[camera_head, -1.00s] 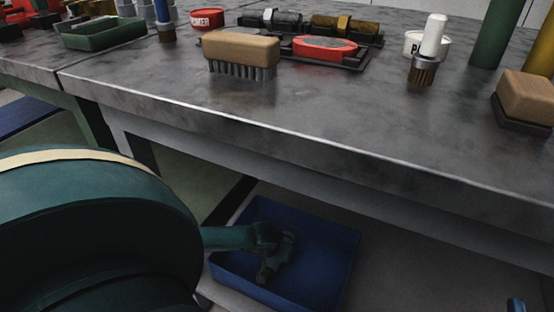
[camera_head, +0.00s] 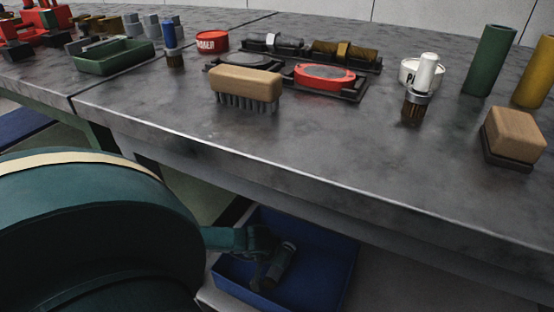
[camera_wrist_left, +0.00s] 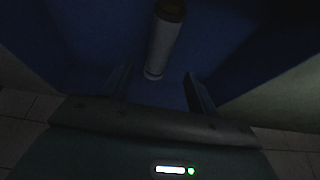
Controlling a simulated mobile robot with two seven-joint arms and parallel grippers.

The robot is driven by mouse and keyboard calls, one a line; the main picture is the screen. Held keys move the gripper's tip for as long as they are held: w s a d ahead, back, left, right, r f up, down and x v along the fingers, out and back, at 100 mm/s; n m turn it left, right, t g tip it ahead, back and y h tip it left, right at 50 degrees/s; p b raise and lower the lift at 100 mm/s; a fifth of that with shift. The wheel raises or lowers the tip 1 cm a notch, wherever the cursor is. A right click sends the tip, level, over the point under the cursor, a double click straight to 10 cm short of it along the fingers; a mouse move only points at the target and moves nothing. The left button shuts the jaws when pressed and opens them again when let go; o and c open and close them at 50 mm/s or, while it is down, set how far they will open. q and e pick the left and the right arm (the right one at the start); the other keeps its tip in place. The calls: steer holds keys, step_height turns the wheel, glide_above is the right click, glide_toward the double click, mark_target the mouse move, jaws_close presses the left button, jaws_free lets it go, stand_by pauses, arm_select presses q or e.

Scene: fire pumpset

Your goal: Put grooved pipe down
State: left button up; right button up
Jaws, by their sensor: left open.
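The grooved pipe, a short grey cylinder (camera_head: 281,262), shows inside the blue bin (camera_head: 335,272) below the workbench. In the left wrist view the pipe (camera_wrist_left: 163,45) is pale with a dark brownish far end, against the blue bin. My left gripper (camera_head: 258,264) reaches down into the bin beside the pipe. In the left wrist view its two fingers (camera_wrist_left: 158,76) are spread apart, with a gap on both sides of the pipe's near end. The pipe's contact with the bin floor is too dark to tell. My right gripper is not in view.
The grey workbench (camera_head: 330,155) overhangs the bin from behind. On it stand a wooden brush (camera_head: 246,84), a red-topped block (camera_head: 324,76), a white-handled brush (camera_head: 427,72), a wooden block (camera_head: 515,132), a green cylinder (camera_head: 489,60) and a green tray (camera_head: 114,56). The bench's front strip is clear.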

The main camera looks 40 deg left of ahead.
arm_select(q)
steer(key=p+v, duration=0.1)
steer(key=v, duration=0.3)
steer(key=shift+s+r, duration=0.1)
steer(key=shift+r, duration=0.1)
stand_by(0.4)
